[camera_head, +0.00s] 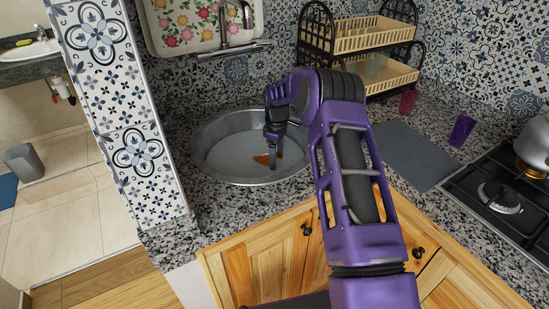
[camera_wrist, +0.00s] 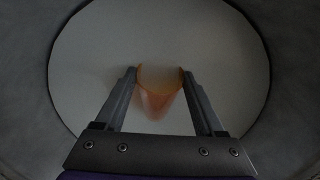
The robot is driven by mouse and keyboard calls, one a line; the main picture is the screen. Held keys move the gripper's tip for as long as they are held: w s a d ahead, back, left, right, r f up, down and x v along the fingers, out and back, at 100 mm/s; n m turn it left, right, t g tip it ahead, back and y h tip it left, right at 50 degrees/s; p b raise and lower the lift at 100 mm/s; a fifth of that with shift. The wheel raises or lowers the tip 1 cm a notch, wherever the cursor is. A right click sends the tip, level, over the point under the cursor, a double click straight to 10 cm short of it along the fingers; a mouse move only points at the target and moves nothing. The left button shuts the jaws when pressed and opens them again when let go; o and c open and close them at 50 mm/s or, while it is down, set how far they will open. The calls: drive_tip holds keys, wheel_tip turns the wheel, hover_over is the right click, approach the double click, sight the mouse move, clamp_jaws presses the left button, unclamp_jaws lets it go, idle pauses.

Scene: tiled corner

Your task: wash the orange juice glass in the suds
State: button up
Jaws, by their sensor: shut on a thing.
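The round metal sink (camera_head: 206,134) is set in the granite counter and holds greyish-white suds (camera_head: 232,152). My gripper (camera_head: 273,155) reaches down into the sink. The orange juice glass (camera_head: 262,159) is at its fingertips, orange and partly hidden by the gripper. In the wrist view my gripper (camera_wrist: 159,78) has one finger on each side of the glass (camera_wrist: 155,103), which looks partly sunk in the suds. The lower part of the glass is blurred.
A faucet (camera_head: 236,45) stands behind the sink. A two-tier rack (camera_head: 362,43) is at the back. Red (camera_head: 408,101) and purple (camera_head: 461,130) cups stand beside a grey mat (camera_head: 415,153), which is bare. A stove (camera_head: 505,195) is at right. A tiled wall end (camera_head: 120,130) is left of the sink.

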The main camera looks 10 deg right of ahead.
drive_tip(key=shift+s+a, duration=0.1)
drive_tip(key=shift+a, duration=0.45)
drive_tip(key=shift+d, duration=0.6)
drive_tip(key=shift+a, duration=0.6)
drive_tip(key=shift+d, duration=0.15)
drive_tip(key=shift+d, duration=0.45)
drive_tip(key=shift+a, duration=0.15)
